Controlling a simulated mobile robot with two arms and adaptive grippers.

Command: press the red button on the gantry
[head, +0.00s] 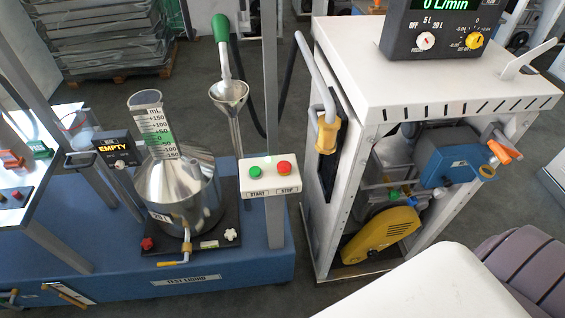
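The red button (284,168) sits on the right half of a small white control box (265,190), above the label STOP. A green button (255,171) sits to its left, above the label START. The box is fixed to an upright grey post (271,90) of the gantry, which stands on the blue base. Nothing covers the red button, and nothing touches it. Neither of my grippers shows in the head view.
A steel pot (180,195) with a marked gauge stands left of the box. A funnel (229,95) hangs behind. A white-topped pump cart (440,80) stands close on the right. A second panel with buttons (14,195) is at the far left.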

